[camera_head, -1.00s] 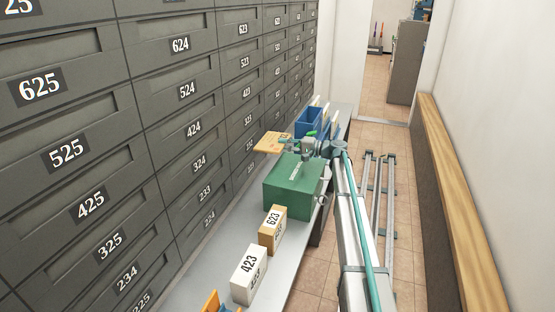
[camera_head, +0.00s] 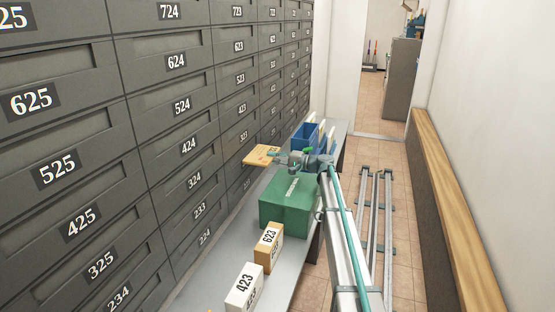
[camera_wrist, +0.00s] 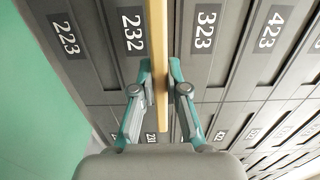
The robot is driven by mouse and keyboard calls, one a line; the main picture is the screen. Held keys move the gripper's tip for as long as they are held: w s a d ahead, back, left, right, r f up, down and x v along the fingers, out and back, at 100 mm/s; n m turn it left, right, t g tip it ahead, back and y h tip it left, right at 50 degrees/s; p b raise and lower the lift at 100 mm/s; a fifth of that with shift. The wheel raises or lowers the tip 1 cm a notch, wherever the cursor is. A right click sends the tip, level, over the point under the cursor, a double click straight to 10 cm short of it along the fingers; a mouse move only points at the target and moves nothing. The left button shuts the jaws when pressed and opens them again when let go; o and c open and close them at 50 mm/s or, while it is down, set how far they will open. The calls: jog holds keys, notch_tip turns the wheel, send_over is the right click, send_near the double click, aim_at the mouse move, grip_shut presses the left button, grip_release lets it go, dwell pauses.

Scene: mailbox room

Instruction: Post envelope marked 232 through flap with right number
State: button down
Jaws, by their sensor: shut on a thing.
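My gripper (camera_head: 283,160) is shut on a tan envelope (camera_head: 259,154), which sticks out to the left toward the mailbox wall. In the wrist view the envelope (camera_wrist: 158,40) is seen edge-on between the two teal fingers (camera_wrist: 162,85). Its marking is not readable in either view. The wrist view shows the 232 label (camera_wrist: 132,28) just left of the envelope, with 323 (camera_wrist: 205,28) to the right and 223 (camera_wrist: 65,36) at far left. I cannot tell whether the envelope touches a flap. In the head view the 232 label cannot be made out.
A green box (camera_head: 288,205) stands on the grey shelf (camera_head: 215,270) below my gripper. A tan 623 parcel (camera_head: 268,247) and a white 423 parcel (camera_head: 243,288) stand nearer. Blue bins (camera_head: 305,135) are behind. The tiled aisle (camera_head: 395,210) lies to the right.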

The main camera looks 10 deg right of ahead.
aim_at(260, 154)
jog(key=shift+x, duration=2.8)
jog(key=shift+a, duration=0.15)
jog(key=x, duration=0.6)
jog(key=c, duration=1.1)
grip_release()
jog(key=shift+w+a, duration=0.1)
jog(key=shift+a, duration=0.15)
jog(key=shift+d+f, duration=0.1)
jog(key=shift+f, duration=0.05)
jog(key=shift+v, duration=0.9)
jog(key=shift+b+v, duration=0.3)
jog(key=shift+v, duration=3.25)
